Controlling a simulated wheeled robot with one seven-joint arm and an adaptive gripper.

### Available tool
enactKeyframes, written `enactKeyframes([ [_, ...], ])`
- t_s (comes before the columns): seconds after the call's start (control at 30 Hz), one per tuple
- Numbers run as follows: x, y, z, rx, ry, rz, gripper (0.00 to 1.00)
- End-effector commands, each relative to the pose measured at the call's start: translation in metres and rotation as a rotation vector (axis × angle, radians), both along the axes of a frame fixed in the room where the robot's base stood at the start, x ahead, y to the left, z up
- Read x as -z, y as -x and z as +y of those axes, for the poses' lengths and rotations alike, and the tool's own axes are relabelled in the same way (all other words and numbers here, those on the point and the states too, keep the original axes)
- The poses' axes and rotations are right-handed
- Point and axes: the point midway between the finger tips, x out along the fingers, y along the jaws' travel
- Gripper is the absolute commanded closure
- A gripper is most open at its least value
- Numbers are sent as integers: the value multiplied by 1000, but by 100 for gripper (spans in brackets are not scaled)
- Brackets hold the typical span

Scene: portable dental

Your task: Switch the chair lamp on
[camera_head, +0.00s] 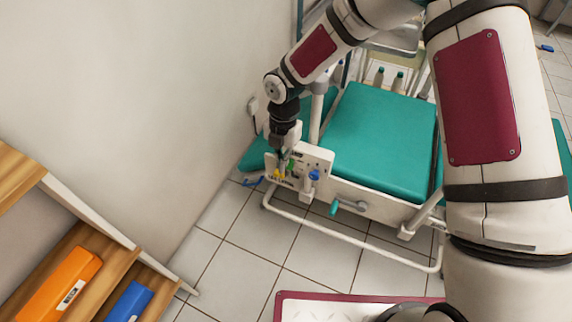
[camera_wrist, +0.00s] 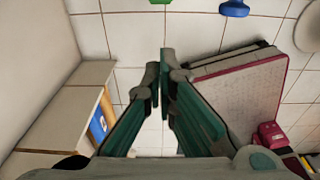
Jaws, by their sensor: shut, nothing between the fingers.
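The dental chair (camera_head: 380,135) has a teal seat on a white frame. At its near left end is a white control panel (camera_head: 318,158) with small yellow and green controls (camera_head: 291,166) and a larger blue knob (camera_head: 314,175). My gripper (camera_head: 281,157) points down at the panel's left part, close to the yellow and green controls; I cannot tell whether it touches them. In the wrist view its teal fingers (camera_wrist: 160,80) are together and empty. No lamp is clearly visible, and the lamp's switch cannot be identified.
A wall stands close on the left of the panel. A wooden shelf (camera_head: 110,285) with an orange box (camera_head: 62,288) and a blue box (camera_head: 130,302) is at lower left. A teal-handled crank (camera_head: 347,205) sticks out below the seat. Tiled floor (camera_head: 230,270) is clear between.

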Motion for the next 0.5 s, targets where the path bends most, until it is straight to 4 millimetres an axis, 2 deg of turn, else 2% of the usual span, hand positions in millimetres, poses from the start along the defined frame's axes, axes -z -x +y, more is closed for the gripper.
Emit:
enactKeyframes([
  [0.03,-12,-3,-1,2,-2,-1,100],
  [0.2,-43,-14,-5,2,-1,1,100],
  [0.33,-60,-19,-7,0,-2,2,100],
  [0.5,-70,-22,-8,0,0,3,100],
])
